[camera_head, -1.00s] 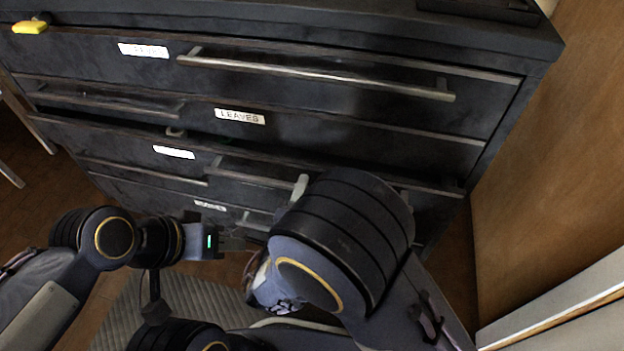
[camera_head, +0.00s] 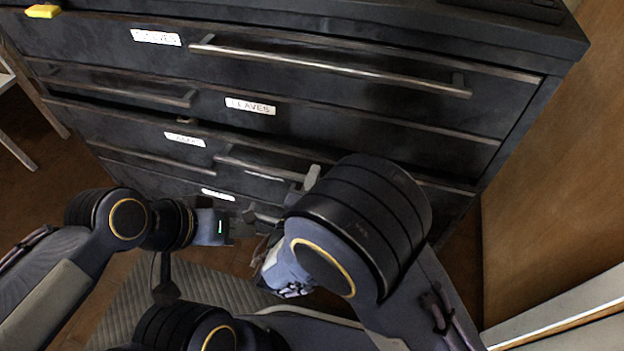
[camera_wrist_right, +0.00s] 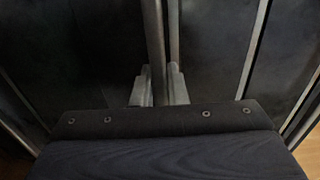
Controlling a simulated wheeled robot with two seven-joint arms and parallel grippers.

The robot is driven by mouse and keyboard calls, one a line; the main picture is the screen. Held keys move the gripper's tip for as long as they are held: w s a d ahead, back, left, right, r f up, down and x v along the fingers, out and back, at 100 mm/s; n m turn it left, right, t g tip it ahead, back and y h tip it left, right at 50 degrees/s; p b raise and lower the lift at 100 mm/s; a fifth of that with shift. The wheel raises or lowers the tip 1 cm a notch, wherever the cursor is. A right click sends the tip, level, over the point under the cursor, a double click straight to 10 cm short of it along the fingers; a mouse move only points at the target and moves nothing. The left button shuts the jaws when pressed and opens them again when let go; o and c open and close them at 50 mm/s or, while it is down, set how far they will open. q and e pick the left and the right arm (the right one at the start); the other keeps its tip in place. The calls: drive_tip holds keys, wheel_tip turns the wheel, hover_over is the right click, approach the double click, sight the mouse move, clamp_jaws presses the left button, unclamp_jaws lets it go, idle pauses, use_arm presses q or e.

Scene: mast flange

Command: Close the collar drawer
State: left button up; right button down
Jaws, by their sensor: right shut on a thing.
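The black chest has several labelled drawers; the lettering is too blurred to identify the collar label for certain. The third drawer down (camera_head: 130,131) appears to stand slightly out, with a narrow dark gap above its front. My right gripper is shut on a metal bar handle (camera_wrist_right: 153,35), its fingers (camera_wrist_right: 159,87) on either side of the bar in the right wrist view. In the head view, a light grey finger (camera_head: 312,178) shows at the right end of that drawer's handle (camera_head: 258,170); my arm hides the rest. My left gripper (camera_head: 240,227) is low before the bottom drawer; its jaw opening is unclear.
The top drawer has a long bar handle (camera_head: 330,67). A yellow object (camera_head: 42,11) lies at the chest's top left. A wooden panel (camera_head: 550,170) stands close on the right. A grey ribbed mat (camera_head: 205,285) lies on the floor.

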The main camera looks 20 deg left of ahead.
drive_tip(key=w+p, duration=0.1)
drive_tip(key=w, duration=0.2)
drive_tip(key=shift+w+d, duration=0.1)
drive_tip(key=shift+w, duration=0.3)
drive_tip(key=c, duration=1.5)
unclamp_jaws()
drive_tip(key=shift+w, duration=0.1)
drive_tip(key=shift+o, duration=0.3)
drive_tip(key=s+p, duration=0.2)
drive_tip(key=s, duration=0.6)
